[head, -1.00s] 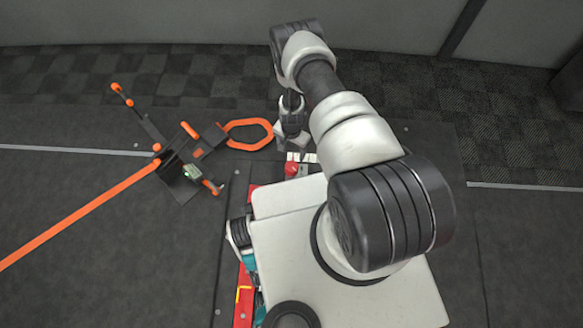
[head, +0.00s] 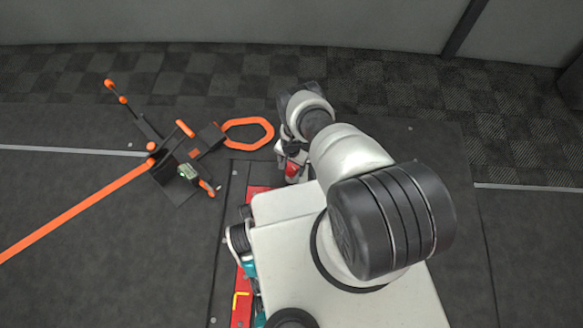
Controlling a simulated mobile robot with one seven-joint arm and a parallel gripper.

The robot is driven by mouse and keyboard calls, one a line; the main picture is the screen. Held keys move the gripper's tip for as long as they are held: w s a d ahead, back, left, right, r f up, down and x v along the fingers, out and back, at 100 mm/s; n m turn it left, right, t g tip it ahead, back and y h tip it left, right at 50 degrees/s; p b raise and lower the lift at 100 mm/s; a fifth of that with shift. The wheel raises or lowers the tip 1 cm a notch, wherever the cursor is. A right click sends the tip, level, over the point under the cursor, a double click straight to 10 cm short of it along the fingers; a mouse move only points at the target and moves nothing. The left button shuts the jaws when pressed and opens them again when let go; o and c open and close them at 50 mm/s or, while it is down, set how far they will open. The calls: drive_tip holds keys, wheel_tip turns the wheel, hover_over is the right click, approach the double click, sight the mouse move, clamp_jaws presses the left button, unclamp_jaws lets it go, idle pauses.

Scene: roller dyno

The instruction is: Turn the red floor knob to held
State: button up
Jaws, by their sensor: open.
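The red floor knob (head: 292,170) shows as a small red patch just beyond the far edge of my white base. Most of it is covered by my wrist and gripper. My gripper (head: 292,160) is low over the knob, pointing down, with its jaws open. Its fingertips are too small and hidden to tell whether they touch the knob or stand around it. The light marked plate that lay beside the knob is hidden behind my gripper. I cannot read the knob's setting.
A dark frame with orange ends (head: 160,150) and an orange ring (head: 249,134) lie left of my arm. An orange strip (head: 80,215) runs off to the lower left. A red rail (head: 241,305) passes along my base's left side. The floor to the right is clear.

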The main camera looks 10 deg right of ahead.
drive_tip(key=c, duration=1)
drive_tip(key=shift+c, duration=0.2)
drive_tip(key=shift+n, duration=0.4)
drive_tip(key=n, duration=0.3)
drive_tip(key=shift+n, duration=0.3)
drive_tip(key=n, duration=0.4)
drive_tip(key=shift+d+n, duration=0.1)
drive_tip(key=shift+n, duration=0.2)
drive_tip(key=n, duration=0.4)
drive_tip(key=shift+n, duration=0.3)
drive_tip(key=n, duration=0.4)
drive_tip(key=shift+n, duration=0.3)
